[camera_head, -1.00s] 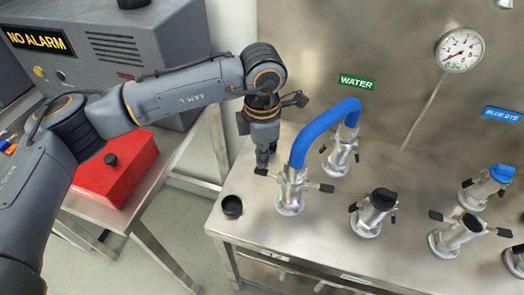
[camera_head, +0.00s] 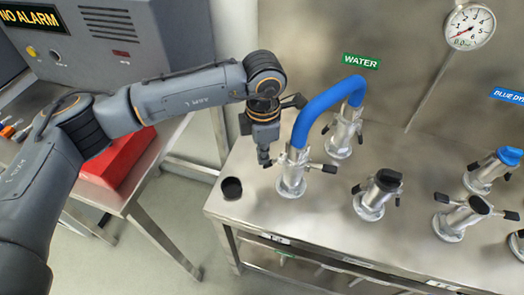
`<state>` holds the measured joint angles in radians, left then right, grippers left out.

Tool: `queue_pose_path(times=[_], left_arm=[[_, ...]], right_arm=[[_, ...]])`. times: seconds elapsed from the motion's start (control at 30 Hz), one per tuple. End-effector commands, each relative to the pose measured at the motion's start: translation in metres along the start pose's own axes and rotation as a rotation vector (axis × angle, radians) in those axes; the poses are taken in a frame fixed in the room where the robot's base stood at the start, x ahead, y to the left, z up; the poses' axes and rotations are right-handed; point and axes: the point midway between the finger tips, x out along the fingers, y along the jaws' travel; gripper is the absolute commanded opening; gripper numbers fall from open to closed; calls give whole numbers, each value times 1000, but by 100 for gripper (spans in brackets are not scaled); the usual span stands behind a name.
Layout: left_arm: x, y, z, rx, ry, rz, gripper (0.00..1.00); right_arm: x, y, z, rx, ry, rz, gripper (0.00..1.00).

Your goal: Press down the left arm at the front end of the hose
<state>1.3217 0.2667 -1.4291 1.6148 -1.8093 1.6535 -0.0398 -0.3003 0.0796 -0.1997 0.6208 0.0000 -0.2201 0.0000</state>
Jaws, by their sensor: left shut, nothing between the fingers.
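The blue hose (camera_head: 322,104) arches between two silver fittings on the metal table. Its front end sits on the nearer fitting (camera_head: 291,178). That fitting's right arm (camera_head: 324,168) is a dark lever sticking out to the right. Its left arm (camera_head: 271,163) is small and partly hidden at my gripper's fingertips, and I cannot tell whether they touch. My left gripper (camera_head: 264,159) is shut and empty, pointing down just left of the fitting. My right gripper is not in view.
Capped fittings (camera_head: 376,195) and (camera_head: 462,217) stand to the right. A gauge (camera_head: 470,27) is on the back wall. A red box (camera_head: 119,160) sits on the left bench.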

Motion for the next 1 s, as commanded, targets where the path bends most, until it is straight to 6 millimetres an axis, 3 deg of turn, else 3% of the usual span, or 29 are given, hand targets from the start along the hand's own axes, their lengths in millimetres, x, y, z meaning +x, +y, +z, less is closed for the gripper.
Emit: queue_pose_path(times=[0.23,0.83,1.0], left_arm=[[17,-4,6,1,0,-2,0],[-3,2,-5,1,0,-1,0],[-20,3,-5,1,-1,1,0]], right_arm=[[22,-1,2,0,0,0,0],[15,-1,2,0,-1,0,0],[8,0,1,0,-1,0,0]])
